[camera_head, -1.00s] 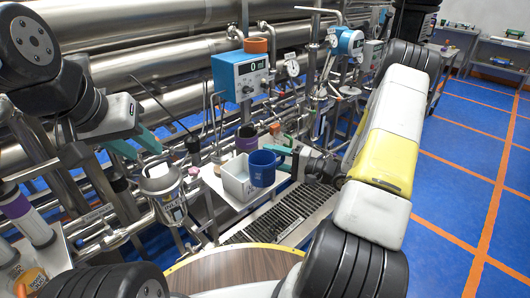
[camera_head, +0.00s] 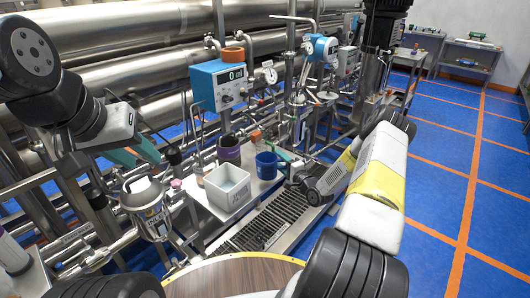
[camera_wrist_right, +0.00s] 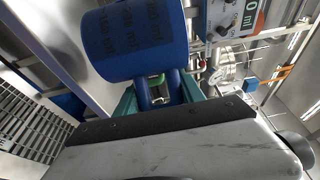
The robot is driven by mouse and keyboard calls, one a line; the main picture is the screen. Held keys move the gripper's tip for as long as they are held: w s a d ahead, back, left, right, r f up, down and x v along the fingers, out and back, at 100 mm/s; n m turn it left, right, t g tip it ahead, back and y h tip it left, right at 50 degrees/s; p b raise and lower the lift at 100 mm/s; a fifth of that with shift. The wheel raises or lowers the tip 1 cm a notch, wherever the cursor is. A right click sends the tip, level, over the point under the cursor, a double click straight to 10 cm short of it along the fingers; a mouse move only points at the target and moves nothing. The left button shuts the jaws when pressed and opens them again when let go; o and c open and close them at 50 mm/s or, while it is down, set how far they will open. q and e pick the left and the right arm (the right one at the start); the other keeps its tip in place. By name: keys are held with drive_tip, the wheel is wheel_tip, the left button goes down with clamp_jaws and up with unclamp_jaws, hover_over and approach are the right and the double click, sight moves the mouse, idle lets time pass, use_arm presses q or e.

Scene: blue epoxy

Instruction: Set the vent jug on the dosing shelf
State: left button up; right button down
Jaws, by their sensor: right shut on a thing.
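The vent jug (camera_head: 266,166) is a blue cup-like vessel, upright in the head view. It is at the right end of the pale dosing shelf (camera_head: 259,188), right of a white bin; I cannot tell whether its base touches the shelf. My right gripper (camera_head: 287,165) is shut on its handle from the right. In the right wrist view the jug (camera_wrist_right: 133,42) shows dark blurred lettering, and its handle sits between the teal fingers of that gripper (camera_wrist_right: 158,92). My left gripper (camera_head: 133,156) is open and empty, left of the shelf above a metal canister.
The white bin (camera_head: 228,188) fills the shelf's front middle. A dark cup with a purple band (camera_head: 229,150) stands behind it. A blue meter (camera_head: 219,85) rises behind the shelf. A metal drain grate (camera_head: 262,223) lies below in front. The canister (camera_head: 150,212) stands left.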

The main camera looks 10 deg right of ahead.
drive_tip(key=w, duration=0.5)
drive_tip(key=shift+w+f, duration=0.15)
drive_tip(key=shift+f, duration=0.1)
drive_tip(key=f, duration=0.3)
drive_tip(key=shift+w+a, duration=0.1)
drive_tip(key=shift+w, duration=0.3)
drive_tip(key=shift+f, duration=0.3)
drive_tip(key=shift+f, duration=0.1)
drive_tip(key=c, duration=0.7)
unclamp_jaws()
